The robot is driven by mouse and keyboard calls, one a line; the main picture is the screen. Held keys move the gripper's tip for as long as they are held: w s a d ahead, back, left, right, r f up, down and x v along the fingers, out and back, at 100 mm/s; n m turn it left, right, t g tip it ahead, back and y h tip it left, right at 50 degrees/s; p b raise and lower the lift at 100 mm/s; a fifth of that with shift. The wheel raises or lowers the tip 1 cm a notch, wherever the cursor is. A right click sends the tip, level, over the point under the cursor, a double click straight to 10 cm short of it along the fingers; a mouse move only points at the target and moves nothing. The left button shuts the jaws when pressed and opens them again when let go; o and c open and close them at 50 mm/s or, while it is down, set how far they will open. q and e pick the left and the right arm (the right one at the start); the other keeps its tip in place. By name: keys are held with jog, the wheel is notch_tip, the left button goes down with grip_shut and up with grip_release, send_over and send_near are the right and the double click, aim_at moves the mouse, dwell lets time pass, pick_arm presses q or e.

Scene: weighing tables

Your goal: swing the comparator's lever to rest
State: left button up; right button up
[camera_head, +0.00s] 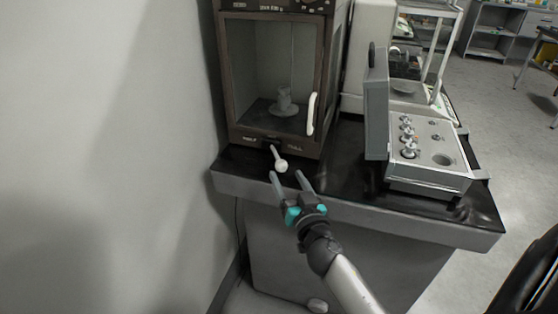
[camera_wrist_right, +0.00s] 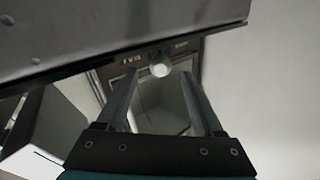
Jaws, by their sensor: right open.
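The comparator (camera_head: 228,70) is a dark-framed glass cabinet on the black-topped table at the centre left. Its lever (camera_head: 279,158) sticks out from the lower front, with a pale round knob at its end. The knob also shows in the right wrist view (camera_wrist_right: 160,69), beyond and between the fingertips. My right gripper (camera_head: 289,174) is open and empty, just in front of and below the knob, apart from it in the head view. Its fingers also show in the right wrist view (camera_wrist_right: 155,88). My left gripper is out of view.
A grey case (camera_head: 426,183) with an upright lid and several metal weights stands on the table (camera_head: 340,189) to the right. The comparator has a white door handle (camera_head: 312,113). A pale wall (camera_head: 110,130) is close on the left. Another glass-sided balance (camera_head: 443,55) stands behind the case.

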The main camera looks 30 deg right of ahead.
aim_at(279, 159)
jog(key=x, duration=0.6)
jog(key=shift+w, duration=0.1)
jog(key=shift+w+d, duration=0.2)
jog(key=shift+w, duration=0.4)
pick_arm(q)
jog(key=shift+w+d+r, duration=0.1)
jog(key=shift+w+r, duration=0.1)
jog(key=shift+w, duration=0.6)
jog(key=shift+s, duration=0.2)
pick_arm(e)
jog(key=shift+c, duration=0.6)
grip_shut()
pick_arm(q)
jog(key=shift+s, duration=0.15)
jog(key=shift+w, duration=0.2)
